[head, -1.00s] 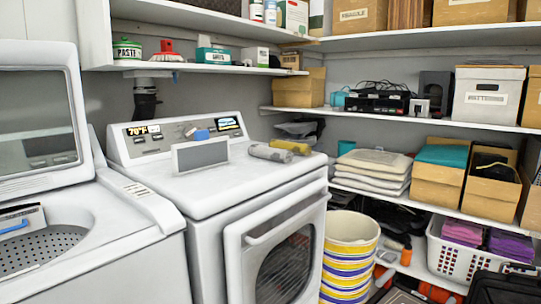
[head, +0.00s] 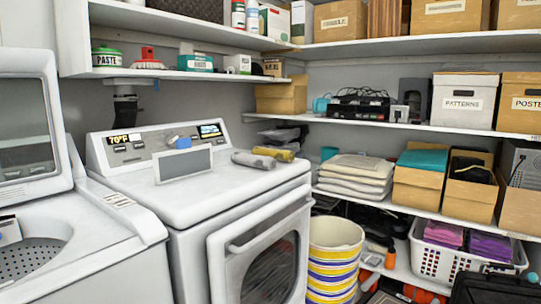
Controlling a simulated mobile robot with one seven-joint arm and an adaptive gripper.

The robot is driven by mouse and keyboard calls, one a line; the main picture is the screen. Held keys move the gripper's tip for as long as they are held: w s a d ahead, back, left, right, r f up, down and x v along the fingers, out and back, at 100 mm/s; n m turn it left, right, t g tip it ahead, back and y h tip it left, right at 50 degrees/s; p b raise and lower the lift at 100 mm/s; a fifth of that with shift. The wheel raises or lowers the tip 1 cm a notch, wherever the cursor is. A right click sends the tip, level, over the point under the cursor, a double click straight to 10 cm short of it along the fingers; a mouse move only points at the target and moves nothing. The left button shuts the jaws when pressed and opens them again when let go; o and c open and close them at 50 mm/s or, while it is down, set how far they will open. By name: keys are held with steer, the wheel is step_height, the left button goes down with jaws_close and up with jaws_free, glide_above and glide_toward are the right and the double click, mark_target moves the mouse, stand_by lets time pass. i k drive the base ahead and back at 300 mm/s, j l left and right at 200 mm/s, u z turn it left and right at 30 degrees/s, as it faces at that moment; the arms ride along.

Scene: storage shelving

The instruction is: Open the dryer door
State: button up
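The white dryer (head: 190,200) stands in the middle of the head view. Its front door (head: 262,250) has a dark round-edged window (head: 270,272) and a pale handle bar (head: 268,230) along its upper part. The door looks shut against the front; its lower part is cut off by the bottom of the frame. The control panel (head: 160,140) at the back of the top is lit. My gripper is not in view.
An open-lidded washer (head: 70,225) stands left of the dryer. A striped bucket (head: 335,255) stands close by the dryer's right side. Shelves with boxes (head: 463,100) and a white basket (head: 435,258) fill the right.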

mark_target(261, 258)
steer(key=i+l+u, duration=0.35)
steer(key=i+l, duration=0.2)
steer(key=l, duration=0.15)
steer(key=i+l+u, duration=0.2)
steer(key=l, duration=0.2)
steer(key=i+l+u, duration=0.2)
steer(key=l, duration=0.25)
steer(key=i, duration=0.05)
